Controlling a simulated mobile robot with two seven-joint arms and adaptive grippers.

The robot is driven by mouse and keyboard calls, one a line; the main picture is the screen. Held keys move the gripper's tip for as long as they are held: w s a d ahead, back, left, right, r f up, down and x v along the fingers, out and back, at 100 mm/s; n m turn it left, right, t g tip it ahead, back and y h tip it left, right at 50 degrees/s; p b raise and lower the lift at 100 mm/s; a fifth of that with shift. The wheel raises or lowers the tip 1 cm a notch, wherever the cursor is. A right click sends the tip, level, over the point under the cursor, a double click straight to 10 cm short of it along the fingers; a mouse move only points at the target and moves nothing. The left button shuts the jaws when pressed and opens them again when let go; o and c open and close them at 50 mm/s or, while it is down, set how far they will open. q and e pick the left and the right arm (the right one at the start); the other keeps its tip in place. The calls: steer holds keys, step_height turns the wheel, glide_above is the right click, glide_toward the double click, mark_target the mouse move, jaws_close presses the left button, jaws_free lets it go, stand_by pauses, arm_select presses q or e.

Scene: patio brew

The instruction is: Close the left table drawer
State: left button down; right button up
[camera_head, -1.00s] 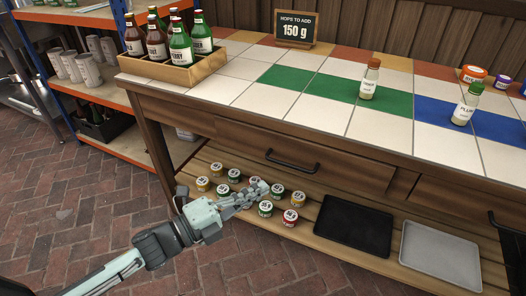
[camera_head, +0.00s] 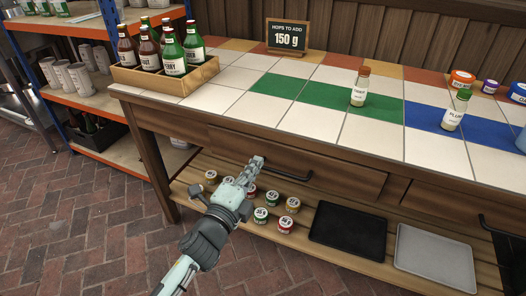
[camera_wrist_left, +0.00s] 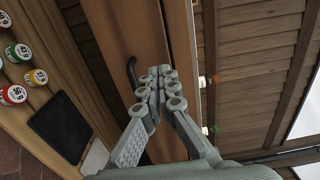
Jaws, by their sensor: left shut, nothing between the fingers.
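The left table drawer (camera_head: 340,176) has a brown wooden front under the tiled tabletop, with a dark bar handle (camera_head: 294,175). I cannot tell exactly how far its front stands out from the table. My left gripper (camera_head: 256,162) is shut and empty, its fingertips in front of the drawer front, near the left end of the handle. In the left wrist view, the shut fingers (camera_wrist_left: 160,78) point toward the drawer front (camera_wrist_left: 143,30), with the handle (camera_wrist_left: 131,72) just left of the fingertips. Whether they touch the wood cannot be told. My right gripper is not in view.
Several small labelled jars (camera_head: 272,199), a black tray (camera_head: 348,231) and a grey tray (camera_head: 434,257) sit on the lower shelf. A wooden bottle crate (camera_head: 165,82) and a small bottle (camera_head: 360,90) stand on the tabletop (camera_head: 225,96). Brick floor is clear in front.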

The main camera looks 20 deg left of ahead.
mark_target(267, 146)
arm_select(q)
steer(key=shift+w+d, duration=0.1)
steer(key=shift+w, duration=2.3)
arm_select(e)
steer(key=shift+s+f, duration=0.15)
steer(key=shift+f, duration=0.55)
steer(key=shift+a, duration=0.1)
arm_select(q)
steer(key=shift+w+p, duration=0.3)
steer(key=shift+w, duration=0.95)
steer(key=shift+r, duration=0.15)
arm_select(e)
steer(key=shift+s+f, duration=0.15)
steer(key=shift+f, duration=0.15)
